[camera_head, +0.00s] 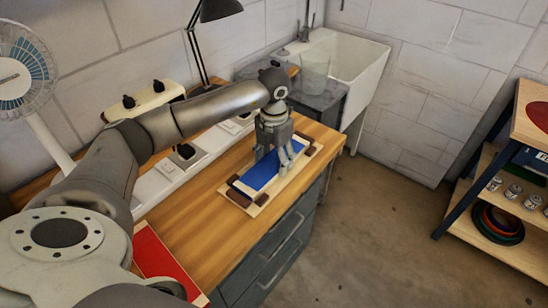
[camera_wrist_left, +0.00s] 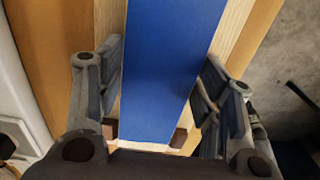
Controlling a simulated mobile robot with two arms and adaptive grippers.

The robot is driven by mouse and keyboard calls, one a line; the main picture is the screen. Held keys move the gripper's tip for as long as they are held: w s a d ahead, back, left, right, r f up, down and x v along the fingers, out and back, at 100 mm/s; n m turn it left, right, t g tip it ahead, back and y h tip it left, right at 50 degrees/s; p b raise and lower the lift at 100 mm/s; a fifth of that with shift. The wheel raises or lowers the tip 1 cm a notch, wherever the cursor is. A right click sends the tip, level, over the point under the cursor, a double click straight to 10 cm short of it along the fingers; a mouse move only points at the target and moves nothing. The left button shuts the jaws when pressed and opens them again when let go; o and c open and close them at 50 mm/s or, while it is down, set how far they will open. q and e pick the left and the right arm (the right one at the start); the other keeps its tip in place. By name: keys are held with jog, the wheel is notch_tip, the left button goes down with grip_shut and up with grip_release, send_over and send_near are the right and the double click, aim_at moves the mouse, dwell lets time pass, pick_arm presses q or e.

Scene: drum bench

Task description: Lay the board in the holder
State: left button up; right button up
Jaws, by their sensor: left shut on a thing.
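The blue board (camera_head: 258,174) lies flat over the light wooden holder (camera_head: 254,210), lined up between its dark brown corner blocks. I cannot tell whether it rests on the holder or hangs just above it. My left gripper (camera_head: 273,158) points down over the board's far half and is shut on it. In the left wrist view the board (camera_wrist_left: 168,60) runs between the fingers of the gripper (camera_wrist_left: 165,88), with the pale holder (camera_wrist_left: 231,30) showing along its sides. The gripper hides part of the board and holder. My right gripper is not in view.
The holder sits on a wooden bench top (camera_head: 200,218) near its front edge. A red panel (camera_head: 158,266) lies at the near end. A lamp (camera_head: 200,45) and a toaster (camera_head: 152,103) stand at the back. A sink (camera_head: 345,65) lies beyond; shelves (camera_head: 500,200) stand right.

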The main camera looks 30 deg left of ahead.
pick_arm(q)
jog(key=o, duration=1.2)
jog(key=shift+r, duration=0.1)
notch_tip(320, 180, up, 12)
jog(key=shift+f, duration=0.1)
